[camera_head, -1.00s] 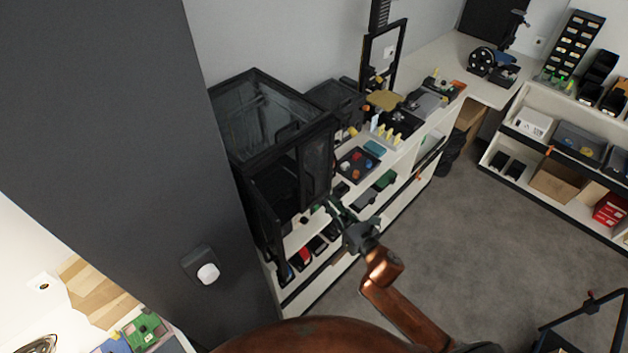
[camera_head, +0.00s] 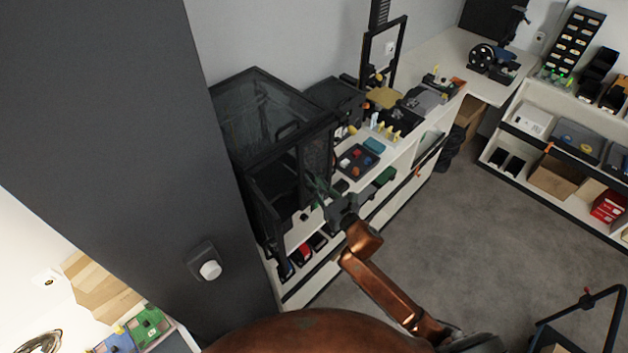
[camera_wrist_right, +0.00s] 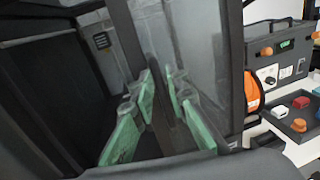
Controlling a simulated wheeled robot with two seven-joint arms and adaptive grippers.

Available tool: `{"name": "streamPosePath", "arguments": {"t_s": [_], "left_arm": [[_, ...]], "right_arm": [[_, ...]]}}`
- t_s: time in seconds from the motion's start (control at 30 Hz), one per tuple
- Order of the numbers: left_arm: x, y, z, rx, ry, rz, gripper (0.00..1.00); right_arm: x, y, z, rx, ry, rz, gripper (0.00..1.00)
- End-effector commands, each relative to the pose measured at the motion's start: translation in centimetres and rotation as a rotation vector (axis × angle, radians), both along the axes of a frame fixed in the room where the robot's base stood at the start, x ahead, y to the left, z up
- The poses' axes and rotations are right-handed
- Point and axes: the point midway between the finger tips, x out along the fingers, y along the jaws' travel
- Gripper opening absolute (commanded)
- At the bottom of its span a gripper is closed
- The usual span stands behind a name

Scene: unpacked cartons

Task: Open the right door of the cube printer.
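The cube printer (camera_head: 262,160) is a black-framed box with clear panels on the white shelf unit, at left in the head view. Its left door (camera_head: 262,215) stands swung out toward the front. The right door (camera_head: 318,152) is a dark-framed clear panel at its right front; it also shows in the right wrist view (camera_wrist_right: 205,55). My right gripper (camera_head: 318,190) is at this door's lower part. In the right wrist view its green-padded fingers (camera_wrist_right: 160,105) are spread, with a dark upright door edge between them. I cannot tell whether they touch it. My left gripper is not in view.
A tray of coloured parts (camera_head: 357,160) lies on the shelf right of the printer. An orange spool (camera_wrist_right: 253,92) is near the door in the right wrist view. A dark pillar (camera_head: 120,130) stands at left.

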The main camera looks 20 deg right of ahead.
Motion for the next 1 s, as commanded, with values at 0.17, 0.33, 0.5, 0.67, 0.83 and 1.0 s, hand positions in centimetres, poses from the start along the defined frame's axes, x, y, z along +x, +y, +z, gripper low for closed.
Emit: {"name": "streamPosePath", "arguments": {"t_s": [0.17,0.33,0.5,0.67,0.83,1.0], "left_arm": [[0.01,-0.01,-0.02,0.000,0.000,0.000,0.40],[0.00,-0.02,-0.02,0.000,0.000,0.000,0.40],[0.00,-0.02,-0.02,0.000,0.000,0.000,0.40],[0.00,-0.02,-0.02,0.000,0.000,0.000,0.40],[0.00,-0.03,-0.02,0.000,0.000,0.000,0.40],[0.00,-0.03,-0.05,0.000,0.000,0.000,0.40]], "right_arm": [[-0.02,-0.02,-0.01,0.000,0.000,0.000,0.09],[-0.03,-0.01,-0.01,0.001,0.000,0.000,0.00],[-0.04,-0.01,-0.01,0.001,0.000,0.000,0.00],[-0.04,0.00,-0.01,0.001,0.000,0.000,0.00],[-0.04,0.01,-0.02,0.001,0.000,0.000,0.00],[-0.09,-0.08,-0.04,0.000,0.001,0.006,0.00]]}}
